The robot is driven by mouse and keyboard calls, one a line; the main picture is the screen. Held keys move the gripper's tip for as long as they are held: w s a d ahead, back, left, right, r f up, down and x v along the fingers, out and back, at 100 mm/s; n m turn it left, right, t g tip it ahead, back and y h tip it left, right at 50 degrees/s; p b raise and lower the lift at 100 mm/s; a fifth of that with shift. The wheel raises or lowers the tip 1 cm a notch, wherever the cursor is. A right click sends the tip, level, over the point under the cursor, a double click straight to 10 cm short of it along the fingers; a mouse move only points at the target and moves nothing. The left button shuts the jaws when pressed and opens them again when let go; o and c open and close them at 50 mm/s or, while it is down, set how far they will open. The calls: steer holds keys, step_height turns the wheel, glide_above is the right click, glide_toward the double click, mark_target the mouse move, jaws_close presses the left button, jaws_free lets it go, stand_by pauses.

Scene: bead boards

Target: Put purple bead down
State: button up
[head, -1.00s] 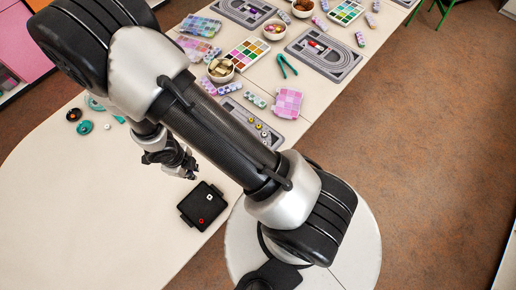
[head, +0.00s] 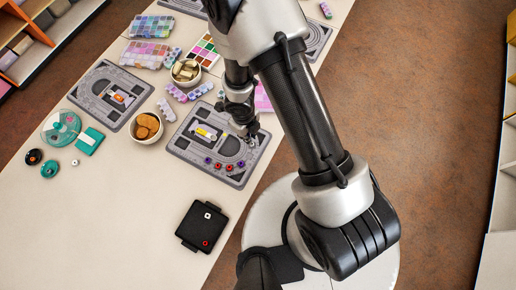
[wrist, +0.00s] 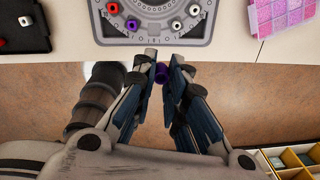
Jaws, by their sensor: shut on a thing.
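A purple bead (wrist: 162,73) sits between the fingertips of my gripper (wrist: 161,70) in the wrist view. My gripper is shut on it. In the head view my gripper (head: 248,136) hangs over the right part of the near grey bead board (head: 183,146); the held bead cannot be made out there. The wrist view shows the board's edge (wrist: 155,39) in front of the fingertips, with a floor strip beneath them.
A black tray (head: 190,235) holding a white and a red bead lies near the table's front edge. A bowl of orange-brown pieces (head: 146,127) and a second bead board (head: 88,100) are to the left. A pink bead box (wrist: 262,18) stands beside the board.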

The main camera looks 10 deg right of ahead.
mark_target(250, 157)
step_height(250, 157, down, 20)
steer(key=b, duration=1.9)
steer(key=shift+a+r, duration=0.1)
steer(key=shift+r, duration=0.05)
steer(key=shift+s+r, duration=0.1)
steer(key=shift+r, duration=0.05)
steer(key=shift+f, duration=0.45)
steer(key=shift+s+f+b, duration=0.2)
steer(key=shift+s+b, duration=0.05)
steer(key=shift+b, duration=0.15)
steer(key=shift+c, duration=0.2)
steer(key=o, duration=0.5)
steer(key=shift+o, duration=0.9)
steer(key=shift+w+f, duration=0.15)
steer(key=shift+w, duration=0.05)
steer(key=shift+r, duration=0.2)
